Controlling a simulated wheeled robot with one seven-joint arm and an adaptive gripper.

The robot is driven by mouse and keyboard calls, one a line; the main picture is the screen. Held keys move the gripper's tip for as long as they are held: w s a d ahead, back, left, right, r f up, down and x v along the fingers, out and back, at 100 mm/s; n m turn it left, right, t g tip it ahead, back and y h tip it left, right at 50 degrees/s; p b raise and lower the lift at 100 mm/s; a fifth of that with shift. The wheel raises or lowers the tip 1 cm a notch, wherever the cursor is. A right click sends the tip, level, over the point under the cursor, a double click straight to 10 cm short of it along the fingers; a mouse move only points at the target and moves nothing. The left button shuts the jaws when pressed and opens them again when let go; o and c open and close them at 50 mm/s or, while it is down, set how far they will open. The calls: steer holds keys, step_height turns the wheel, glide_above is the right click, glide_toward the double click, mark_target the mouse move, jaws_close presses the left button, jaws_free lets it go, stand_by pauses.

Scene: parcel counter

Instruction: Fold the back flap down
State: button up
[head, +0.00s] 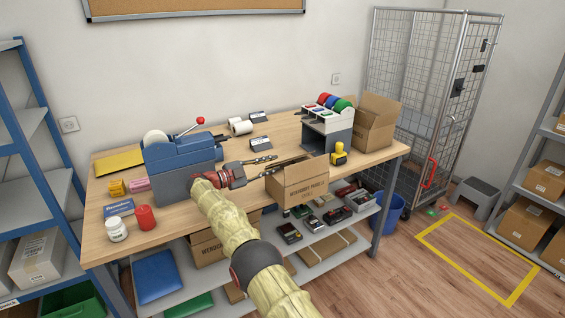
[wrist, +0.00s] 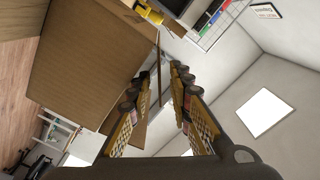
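A brown cardboard box (head: 304,185) with printing on its front stands at the front edge of the counter. The box's cardboard also fills the upper left of the wrist view (wrist: 80,60). Which of its panels is the back flap I cannot tell for sure. My gripper (head: 272,159) is at the left back of the box, above the counter. In the wrist view its two fingers (wrist: 159,73) are apart, with a narrow gap between them. A thin edge shows in that gap; whether it touches the fingers is unclear.
A blue tape machine (head: 180,160) stands to the left on the wooden counter (head: 285,128). A second open box (head: 375,122), a rack with coloured rolls (head: 328,118) and a yellow dispenser (head: 339,153) stand to the right. A white jar (head: 117,229) and red jar (head: 146,217) are front left.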

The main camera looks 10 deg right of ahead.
steer(key=v, duration=0.3)
steer(key=shift+s+a, duration=0.1)
steer(key=shift+a, duration=0.05)
steer(key=shift+c, duration=0.5)
